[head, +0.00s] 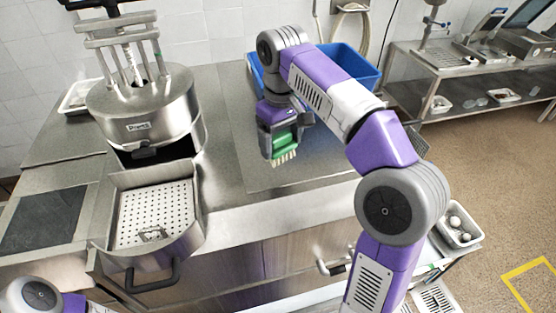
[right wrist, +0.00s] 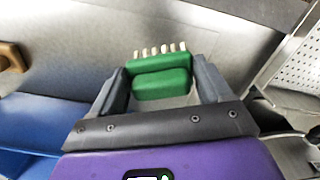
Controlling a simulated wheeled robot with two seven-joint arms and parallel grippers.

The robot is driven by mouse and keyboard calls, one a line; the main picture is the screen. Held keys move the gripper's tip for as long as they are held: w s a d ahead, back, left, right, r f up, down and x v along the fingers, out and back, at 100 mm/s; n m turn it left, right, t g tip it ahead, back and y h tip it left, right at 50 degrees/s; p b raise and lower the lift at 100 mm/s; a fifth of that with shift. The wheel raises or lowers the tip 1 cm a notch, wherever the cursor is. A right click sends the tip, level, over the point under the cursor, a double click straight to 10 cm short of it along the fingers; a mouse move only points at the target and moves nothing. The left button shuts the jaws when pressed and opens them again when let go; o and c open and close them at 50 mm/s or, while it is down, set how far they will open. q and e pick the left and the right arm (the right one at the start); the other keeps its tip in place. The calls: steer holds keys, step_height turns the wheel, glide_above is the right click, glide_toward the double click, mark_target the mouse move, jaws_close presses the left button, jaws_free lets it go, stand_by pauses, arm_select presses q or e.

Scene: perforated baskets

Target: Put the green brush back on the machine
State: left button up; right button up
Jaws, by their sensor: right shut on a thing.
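The green brush (head: 284,146) has pale bristles that point down. My right gripper (head: 281,139) is shut on it and holds it above the grey counter, to the right of the machine. In the right wrist view the brush (right wrist: 160,77) sits between both fingers, bristles facing away from my palm. The machine (head: 145,110) is a steel drum with a rack of bars on top. Its perforated basket (head: 155,213) is pulled out at the front and holds a small metal piece. My left arm shows only at the bottom left corner; its gripper is out of view.
A blue bin (head: 357,66) stands behind my right arm on the counter. The counter (head: 225,185) between machine and brush is clear. A white tray (head: 75,100) lies left of the machine. A steel shelf (head: 455,85) stands at the back right.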

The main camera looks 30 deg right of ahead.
mark_target(280, 157)
steer(key=shift+w+f, duration=0.2)
steer(key=shift+f, duration=0.85)
step_height(280, 157, down, 4)
steer(key=shift+r+b, duration=0.15)
steer(key=shift+b, duration=0.3)
steer(key=o, duration=1)
steer(key=shift+c, duration=0.2)
step_height(280, 157, up, 12)
steer(key=p, duration=0.3)
